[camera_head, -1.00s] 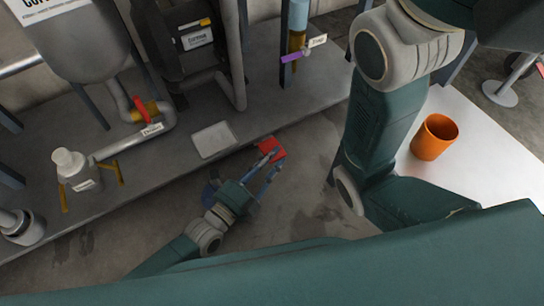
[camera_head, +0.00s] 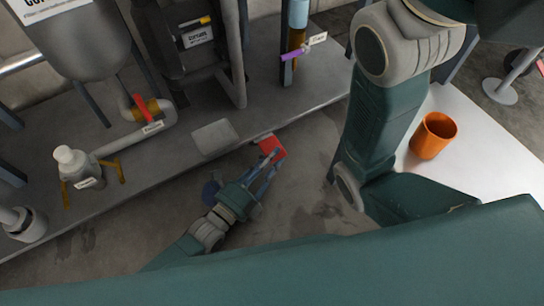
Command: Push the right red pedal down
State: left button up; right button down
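One red pedal (camera_head: 271,147) shows as a small red block at the front edge of the grey platform, low near the floor. My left gripper (camera_head: 276,163) reaches up to it from the lower left, with its fingertips over or against the pedal's lower edge. I cannot tell whether they touch it. The fingers lie close together near the tips, and I cannot tell whether they are fully shut. A blue part (camera_head: 210,192) is half hidden behind the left gripper. My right arm crosses the right side, and its gripper is not in view.
A pale flat plate (camera_head: 214,137) lies on the platform (camera_head: 190,165) left of the pedal. An orange cup (camera_head: 434,136) stands on a white table (camera_head: 480,150) at right. The floor right of the pedal is clear.

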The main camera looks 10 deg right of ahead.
pick_arm(q)
jog(key=shift+s+a, duration=0.1)
jog(key=v, duration=0.7)
jog(key=shift+s+a, duration=0.1)
